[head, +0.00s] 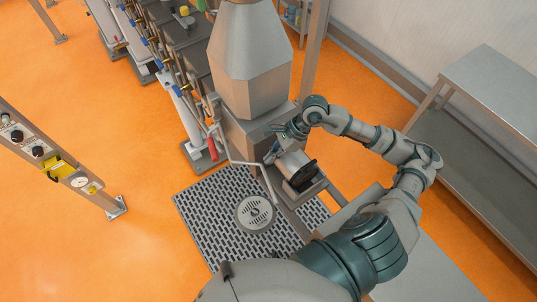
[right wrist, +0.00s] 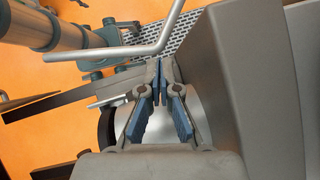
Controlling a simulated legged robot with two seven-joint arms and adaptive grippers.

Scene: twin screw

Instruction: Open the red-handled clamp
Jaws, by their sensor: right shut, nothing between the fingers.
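The red handle (head: 212,148) of the clamp shows in the head view, left of the tall steel hopper housing and above the floor grate. The clamp's other parts are too small to tell, and the red handle does not show in the right wrist view. My right gripper (head: 271,156) is beside the machine's lower housing, to the right of the red handle and apart from it. In the right wrist view its blue-padded fingers (right wrist: 161,77) come together at the tips with nothing between them. My left gripper is in neither view.
A bent metal rod (head: 252,164) runs between the red handle and my right gripper. The steel hopper (head: 250,60) stands behind. A floor grate (head: 210,215) lies below, a steel table (head: 490,90) stands right, and a control post (head: 60,160) left.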

